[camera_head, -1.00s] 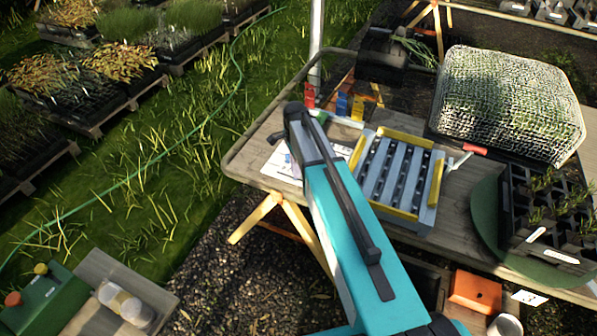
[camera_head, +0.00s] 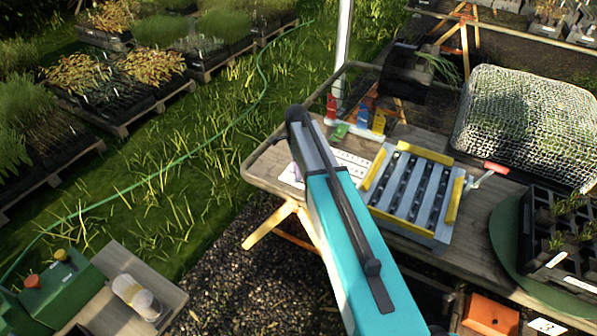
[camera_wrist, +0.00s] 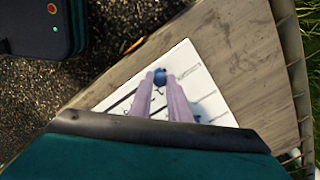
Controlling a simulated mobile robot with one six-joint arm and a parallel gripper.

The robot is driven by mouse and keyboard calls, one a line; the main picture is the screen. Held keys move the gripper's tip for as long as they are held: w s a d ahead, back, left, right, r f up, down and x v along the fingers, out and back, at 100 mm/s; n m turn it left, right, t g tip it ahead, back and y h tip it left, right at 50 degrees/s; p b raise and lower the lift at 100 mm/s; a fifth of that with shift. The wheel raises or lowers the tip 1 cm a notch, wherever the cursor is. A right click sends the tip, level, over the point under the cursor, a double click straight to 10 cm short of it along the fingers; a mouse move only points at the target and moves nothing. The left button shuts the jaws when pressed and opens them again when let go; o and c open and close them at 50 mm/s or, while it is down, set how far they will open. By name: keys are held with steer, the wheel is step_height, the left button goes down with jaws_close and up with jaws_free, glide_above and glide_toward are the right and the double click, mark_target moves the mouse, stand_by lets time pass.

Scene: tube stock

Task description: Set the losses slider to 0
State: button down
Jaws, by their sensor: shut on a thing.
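A white slider board (camera_wrist: 195,85) lies on the wooden table, with dark slots and small marks whose labels are too small to read. It also shows in the head view (camera_head: 352,163), partly hidden behind my arm. My gripper (camera_wrist: 160,82) is over the board, its two pale fingers closed around a blue slider knob (camera_wrist: 159,74). I cannot read which slider this is, nor its value.
A grey and yellow slatted tray (camera_head: 412,190) stands right of the board. Red, blue and yellow blocks (camera_head: 378,122) and a green piece (camera_head: 339,131) sit behind it. A mesh-covered tray (camera_head: 530,125) is at the far right. The table's front left edge (camera_head: 262,160) is near.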

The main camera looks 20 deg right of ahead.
steer(key=c, duration=1.6)
jaws_free()
steer(key=shift+w+a+r, duration=0.1)
steer(key=shift+w+a, duration=0.05)
steer(key=shift+a, duration=0.1)
steer(key=shift+c, duration=0.2)
steer(key=shift+d, duration=0.15)
step_height(320, 180, up, 14)
steer(key=b, duration=0.3)
steer(key=shift+f, duration=0.2)
